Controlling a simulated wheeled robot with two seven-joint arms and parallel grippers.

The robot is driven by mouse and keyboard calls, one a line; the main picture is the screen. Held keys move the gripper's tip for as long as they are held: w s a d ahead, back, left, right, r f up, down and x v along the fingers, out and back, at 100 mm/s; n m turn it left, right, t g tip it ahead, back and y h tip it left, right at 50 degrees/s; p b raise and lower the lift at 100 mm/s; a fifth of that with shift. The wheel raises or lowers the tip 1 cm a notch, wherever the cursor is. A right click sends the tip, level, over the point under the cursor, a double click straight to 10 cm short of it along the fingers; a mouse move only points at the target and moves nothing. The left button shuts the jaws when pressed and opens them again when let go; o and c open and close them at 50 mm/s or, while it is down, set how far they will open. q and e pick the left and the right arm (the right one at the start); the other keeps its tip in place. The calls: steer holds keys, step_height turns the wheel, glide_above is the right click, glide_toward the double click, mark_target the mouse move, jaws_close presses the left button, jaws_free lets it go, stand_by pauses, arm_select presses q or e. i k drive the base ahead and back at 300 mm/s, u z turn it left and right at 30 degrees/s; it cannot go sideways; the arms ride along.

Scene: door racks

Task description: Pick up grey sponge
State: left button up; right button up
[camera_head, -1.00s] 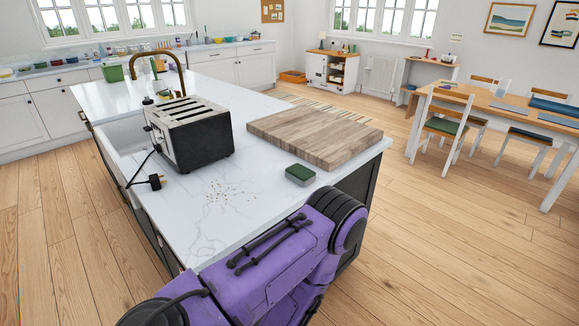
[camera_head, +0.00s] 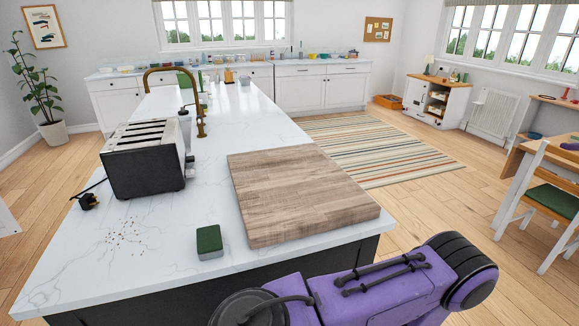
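The grey sponge (camera_head: 209,242) has a green top face and a grey body. It lies on the white marble counter (camera_head: 170,265) near the front edge, just left of the wooden board and apart from it. A purple arm of mine crosses the bottom of the view, in front of the counter's front side. Neither gripper shows in the view, and nothing is seen touching the sponge.
A thick wooden board (camera_head: 300,190) covers the counter's right part. A black and silver toaster (camera_head: 145,160) stands at the left, with a plug (camera_head: 88,201) and scattered crumbs (camera_head: 124,237) in front. A brass tap (camera_head: 200,115) rises behind. Counter around the sponge is clear.

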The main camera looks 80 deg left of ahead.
mark_target(209, 241)
steer(key=i, duration=1.1)
steer(key=u, duration=2.55)
